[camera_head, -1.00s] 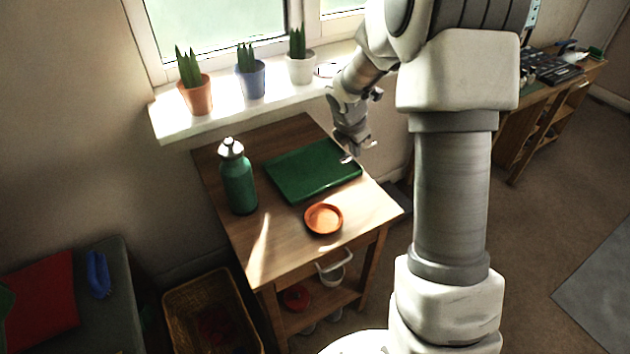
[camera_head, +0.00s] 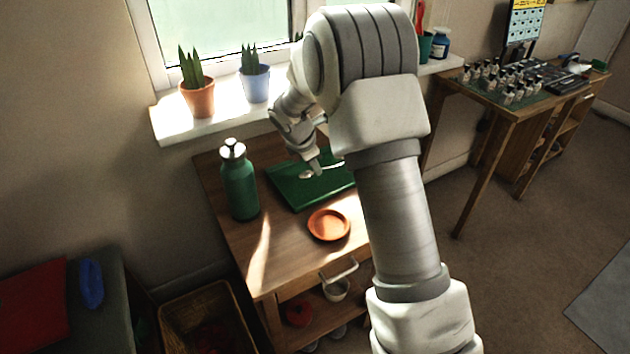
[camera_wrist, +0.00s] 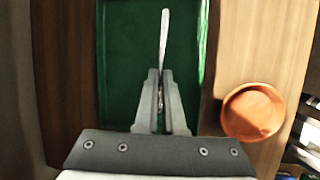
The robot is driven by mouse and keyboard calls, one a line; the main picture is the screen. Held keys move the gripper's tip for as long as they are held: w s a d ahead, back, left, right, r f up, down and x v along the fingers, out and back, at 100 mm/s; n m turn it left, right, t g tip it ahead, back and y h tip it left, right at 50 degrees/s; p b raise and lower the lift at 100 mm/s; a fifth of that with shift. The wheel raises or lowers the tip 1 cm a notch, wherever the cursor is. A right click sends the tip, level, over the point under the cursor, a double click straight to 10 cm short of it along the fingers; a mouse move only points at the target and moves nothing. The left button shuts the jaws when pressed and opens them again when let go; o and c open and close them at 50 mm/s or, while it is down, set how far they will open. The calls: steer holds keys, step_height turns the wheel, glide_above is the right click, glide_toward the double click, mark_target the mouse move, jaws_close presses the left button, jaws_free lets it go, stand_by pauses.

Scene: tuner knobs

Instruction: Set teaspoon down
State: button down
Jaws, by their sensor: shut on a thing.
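The teaspoon (camera_wrist: 164,40) is a thin, pale metal spoon. In the wrist view my gripper (camera_wrist: 163,76) is shut on it, and its length points away from the jaws over the green tray (camera_wrist: 120,70). In the head view my gripper (camera_head: 312,170) is above the green tray (camera_head: 290,196), with a small pale part of the spoon showing beside it. I cannot tell whether the spoon touches the tray.
An orange saucer (camera_head: 328,225) lies in front of the tray; it also shows in the wrist view (camera_wrist: 252,112). A green bottle (camera_head: 239,180) stands left of the tray. Potted plants (camera_head: 196,97) line the windowsill. The wooden table's (camera_head: 258,262) front left is clear.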

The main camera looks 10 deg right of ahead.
mark_target(313, 175)
steer(key=shift+f+b, duration=0.85)
steer(key=shift+f, duration=1.15)
steer(key=shift+f, duration=0.15)
steer(key=c, duration=1)
jaws_free()
